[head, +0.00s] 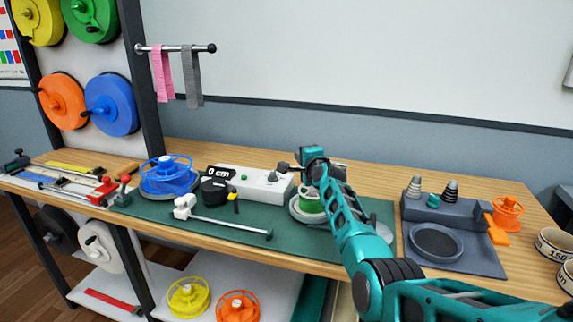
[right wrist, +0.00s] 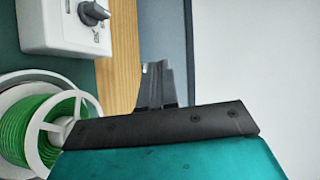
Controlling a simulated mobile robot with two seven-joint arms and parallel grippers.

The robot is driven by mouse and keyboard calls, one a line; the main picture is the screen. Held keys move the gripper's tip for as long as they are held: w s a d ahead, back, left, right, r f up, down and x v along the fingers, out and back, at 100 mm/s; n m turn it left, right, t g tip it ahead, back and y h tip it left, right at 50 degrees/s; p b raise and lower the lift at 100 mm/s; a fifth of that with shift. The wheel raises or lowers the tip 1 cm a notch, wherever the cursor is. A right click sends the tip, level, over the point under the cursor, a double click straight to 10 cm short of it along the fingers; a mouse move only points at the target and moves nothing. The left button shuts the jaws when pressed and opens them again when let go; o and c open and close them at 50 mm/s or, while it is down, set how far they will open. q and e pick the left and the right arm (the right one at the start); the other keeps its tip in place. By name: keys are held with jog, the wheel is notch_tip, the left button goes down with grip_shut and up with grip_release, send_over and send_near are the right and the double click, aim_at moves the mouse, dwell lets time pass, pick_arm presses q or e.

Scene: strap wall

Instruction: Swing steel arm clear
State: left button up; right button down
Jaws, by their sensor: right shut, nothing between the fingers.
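A steel arm (head: 178,48) with a dark round end sticks out to the right from the dark upright of the wall rack in the head view. A pink strap (head: 162,75) and a grey strap (head: 192,78) hang over it. My right gripper (head: 284,166) is shut and empty above the bench, near the grey knob of the white box, well to the right of and below the steel arm. Its shut fingers (right wrist: 158,85) also show in the right wrist view. My left gripper is not in view.
Below my right gripper are the white box (head: 240,180) and a green spool (head: 310,200). A blue reel (head: 168,178) stands at the left of the green mat. Coloured discs (head: 110,104) hang left of the upright. The wall right of the steel arm is clear.

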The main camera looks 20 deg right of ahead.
jog(key=s+a+r, duration=0.1)
jog(key=s+a, duration=0.4)
jog(key=a, duration=0.2)
jog(key=shift+s+a+r, duration=0.15)
jog(key=shift+s+r, duration=0.05)
jog(key=shift+s, duration=0.1)
dwell(0.4)
